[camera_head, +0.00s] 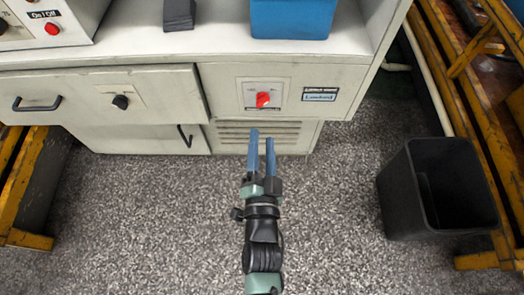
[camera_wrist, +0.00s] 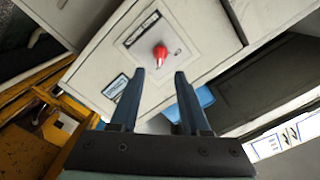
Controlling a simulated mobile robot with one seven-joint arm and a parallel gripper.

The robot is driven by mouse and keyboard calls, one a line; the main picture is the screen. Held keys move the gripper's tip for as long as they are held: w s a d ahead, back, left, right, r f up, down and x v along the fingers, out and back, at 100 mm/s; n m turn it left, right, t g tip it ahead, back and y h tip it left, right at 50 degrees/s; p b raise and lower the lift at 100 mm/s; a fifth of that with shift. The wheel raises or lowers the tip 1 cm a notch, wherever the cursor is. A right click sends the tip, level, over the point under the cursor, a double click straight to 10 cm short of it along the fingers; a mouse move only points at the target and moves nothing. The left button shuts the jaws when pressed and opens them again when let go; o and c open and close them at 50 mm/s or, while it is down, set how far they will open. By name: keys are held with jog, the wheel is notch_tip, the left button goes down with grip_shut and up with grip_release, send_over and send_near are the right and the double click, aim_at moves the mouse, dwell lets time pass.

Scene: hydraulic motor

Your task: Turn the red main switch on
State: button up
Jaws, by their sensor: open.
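The red main switch (camera_head: 262,100) is a small red knob on a pale plate on the front of the cream cabinet (camera_head: 225,90). In the wrist view the switch (camera_wrist: 160,52) shows above and between my fingertips, beyond them. My gripper (camera_head: 261,134) is in front of the cabinet, just below the switch in the head view. Its two blue fingers are open with nothing between them, and they look apart from the switch. In the wrist view my gripper (camera_wrist: 160,75) appears rolled relative to the cabinet. The lettering by the switch is too small to read.
A black knob (camera_head: 121,101) and a drawer handle (camera_head: 37,104) are left of the switch. A red button (camera_head: 52,28) is on a box above. A blue bin (camera_head: 292,18) sits on the cabinet top. A black waste bin (camera_head: 437,190) stands right. The floor in front is clear.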

jog(key=s, duration=0.3)
jog(key=shift+s, duration=0.1)
dwell(0.5)
jog(key=w+a+r+n+t+y, duration=0.1)
jog(key=w+r+n+t, duration=0.15)
jog(key=r, duration=0.85)
jog(key=w+a+r+n+t, duration=0.1)
jog(key=w+r, duration=0.3)
jog(key=r, duration=0.8)
jog(key=w+a+r+n+t+y, duration=0.1)
jog(key=w+r+n+t, duration=0.15)
jog(key=r, duration=0.85)
jog(key=s+d+r+n+t+h, duration=0.1)
jog(key=s+r, duration=0.3)
jog(key=r, duration=0.5)
jog(key=s+d+r+n+t+h, duration=0.1)
jog(key=s+r, duration=0.3)
jog(key=r, duration=0.4)
jog(key=s+d+r+n+t, duration=0.15)
jog(key=s+r, duration=0.25)
jog(key=r, duration=0.5)
notch_tip(320, 180, up, 34)
jog(key=w+p, duration=0.1)
jog(key=p, duration=3.5)
jog(key=shift+a, duration=0.2)
